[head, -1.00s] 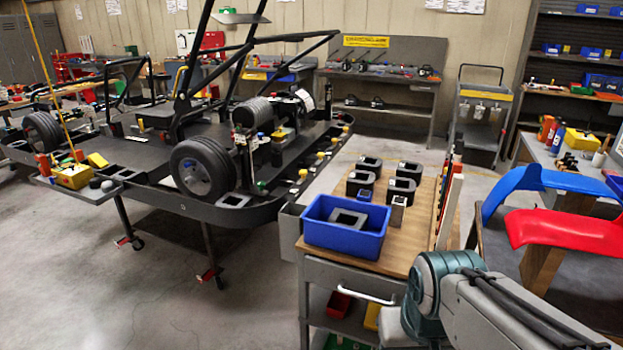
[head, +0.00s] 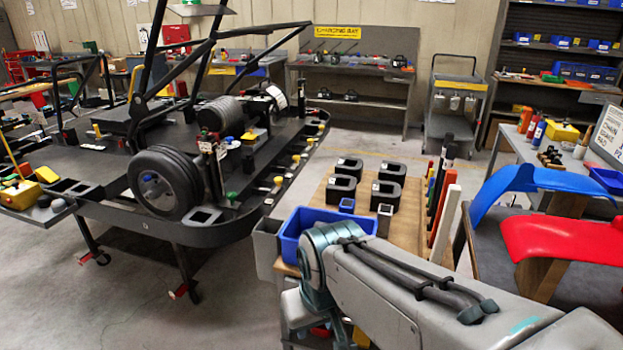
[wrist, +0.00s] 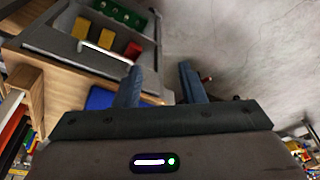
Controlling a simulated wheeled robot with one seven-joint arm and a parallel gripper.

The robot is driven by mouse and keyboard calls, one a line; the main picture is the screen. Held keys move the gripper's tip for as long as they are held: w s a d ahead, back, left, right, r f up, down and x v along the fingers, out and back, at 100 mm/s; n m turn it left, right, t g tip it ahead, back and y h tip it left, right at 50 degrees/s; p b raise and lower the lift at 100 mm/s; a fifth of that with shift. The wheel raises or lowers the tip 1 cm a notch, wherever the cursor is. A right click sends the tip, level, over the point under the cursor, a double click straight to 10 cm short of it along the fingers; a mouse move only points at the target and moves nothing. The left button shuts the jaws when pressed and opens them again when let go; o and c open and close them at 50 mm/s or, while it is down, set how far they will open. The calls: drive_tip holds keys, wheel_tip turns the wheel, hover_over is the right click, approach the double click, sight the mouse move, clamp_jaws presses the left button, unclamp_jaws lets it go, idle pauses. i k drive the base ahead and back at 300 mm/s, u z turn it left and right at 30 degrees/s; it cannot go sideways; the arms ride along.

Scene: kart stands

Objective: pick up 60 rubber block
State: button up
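Several black blocks with square notches, perhaps the rubber blocks, stand on the wooden cart top (head: 412,215) in the head view. One is at the back left (head: 349,166), one at the back right (head: 392,171), one at the front left (head: 341,188) and one at the front right (head: 385,195). I cannot read a 60 on any. My gripper (wrist: 160,78) shows in the wrist view with two fingers apart and nothing between them. It is hidden in the head view.
A blue bin (head: 290,236) sits at the cart's front, partly behind my arm; it also shows in the wrist view (wrist: 101,97). Small grey blocks (head: 384,215) stand nearby. Upright coloured bars (head: 445,214) line the right edge. A kart stand (head: 215,232) is left. Floor between is clear.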

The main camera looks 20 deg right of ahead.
sight(339, 187)
drive_tip(key=z, duration=0.35)
drive_tip(key=i, duration=0.5)
drive_tip(key=z, duration=3.5)
drive_tip(key=k, duration=2.1)
drive_tip(key=u, duration=1.8)
drive_tip(key=i, duration=0.45)
drive_tip(key=u, duration=0.05)
